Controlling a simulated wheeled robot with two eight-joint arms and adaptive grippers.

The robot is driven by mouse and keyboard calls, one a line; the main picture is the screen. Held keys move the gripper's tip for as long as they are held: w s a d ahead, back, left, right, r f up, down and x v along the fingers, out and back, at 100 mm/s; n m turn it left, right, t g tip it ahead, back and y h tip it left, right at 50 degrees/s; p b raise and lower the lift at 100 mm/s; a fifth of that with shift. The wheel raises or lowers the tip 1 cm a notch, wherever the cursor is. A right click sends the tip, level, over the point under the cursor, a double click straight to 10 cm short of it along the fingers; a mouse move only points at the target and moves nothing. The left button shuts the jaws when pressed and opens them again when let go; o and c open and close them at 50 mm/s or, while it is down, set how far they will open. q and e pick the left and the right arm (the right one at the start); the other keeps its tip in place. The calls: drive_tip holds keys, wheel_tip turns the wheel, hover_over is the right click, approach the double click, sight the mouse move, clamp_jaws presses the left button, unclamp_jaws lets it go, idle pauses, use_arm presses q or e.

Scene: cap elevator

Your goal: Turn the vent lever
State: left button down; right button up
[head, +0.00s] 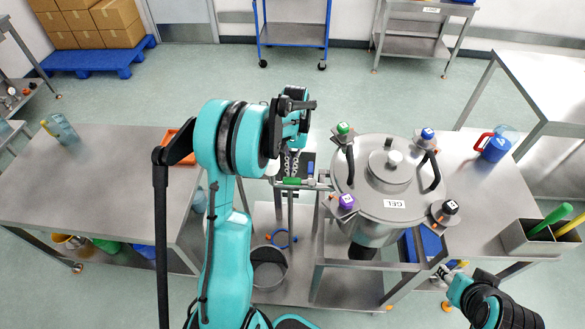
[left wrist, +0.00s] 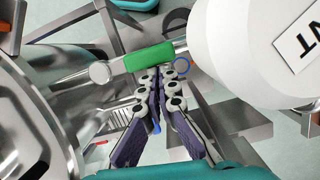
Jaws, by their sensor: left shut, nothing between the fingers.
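The vent lever has a green grip (head: 292,181) on a metal rod beside the left side of the steel GEL vessel (head: 365,207). In the left wrist view the green grip (left wrist: 150,60) lies across the picture just beyond my fingertips. My left gripper (head: 292,168) is shut and empty, its fingers close behind the grip; I cannot tell whether they touch it. In the left wrist view its fingertips (left wrist: 160,74) are together. A white rounded body (left wrist: 255,50) with the letters "NT" stands right of the grip.
Colored clamp knobs, such as a green one (head: 343,129) and a purple one (head: 346,201), ring the vessel lid. A steel table (head: 95,190) stands left and another bench (head: 480,185) right. A bucket (head: 268,268) sits on the shelf below the lever.

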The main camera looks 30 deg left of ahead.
idle(0.5)
use_arm(q)
drive_tip(key=v, duration=1.2)
drive_tip(key=shift+s, duration=0.1)
